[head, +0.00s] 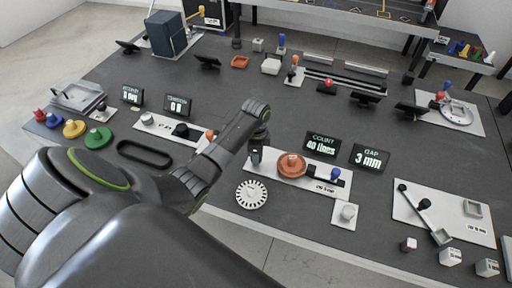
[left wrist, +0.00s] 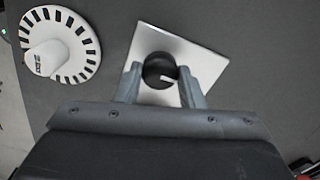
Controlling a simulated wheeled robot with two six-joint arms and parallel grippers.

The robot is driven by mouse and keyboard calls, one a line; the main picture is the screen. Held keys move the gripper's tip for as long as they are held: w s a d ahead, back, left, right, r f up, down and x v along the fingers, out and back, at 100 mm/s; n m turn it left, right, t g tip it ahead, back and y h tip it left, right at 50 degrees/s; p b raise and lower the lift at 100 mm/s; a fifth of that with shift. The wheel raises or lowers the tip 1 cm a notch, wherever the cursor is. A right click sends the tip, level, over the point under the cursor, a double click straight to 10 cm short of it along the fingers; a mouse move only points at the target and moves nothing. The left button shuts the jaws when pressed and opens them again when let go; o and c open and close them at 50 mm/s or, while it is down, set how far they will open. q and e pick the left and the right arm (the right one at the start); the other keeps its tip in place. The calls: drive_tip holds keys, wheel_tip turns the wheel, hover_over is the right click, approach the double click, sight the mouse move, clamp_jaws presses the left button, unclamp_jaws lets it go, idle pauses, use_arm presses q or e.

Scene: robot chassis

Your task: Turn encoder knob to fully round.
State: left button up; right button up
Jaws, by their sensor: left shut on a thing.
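In the head view my left gripper (head: 257,163) points down and hides the knob. A white slotted encoder disc (head: 251,194) lies in front of it; it also shows in the left wrist view (left wrist: 84,58). My right gripper is not in view.
A plate with an orange disc (head: 291,165) and a blue knob (head: 335,173) stands right of the gripper. Displays behind read COUNT 40 lines (head: 322,145) and GAP 3 mm (head: 370,157). A small plate with a white knob (head: 348,212) stands further right.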

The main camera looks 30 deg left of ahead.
use_arm(q)
drive_tip(key=shift+m, duration=0.4)
drive_tip(key=o, duration=1)
wheel_tip(320, 180, up, 18)
drive_tip(key=p, duration=0.6)
drive_tip(key=shift+f, duration=0.25)
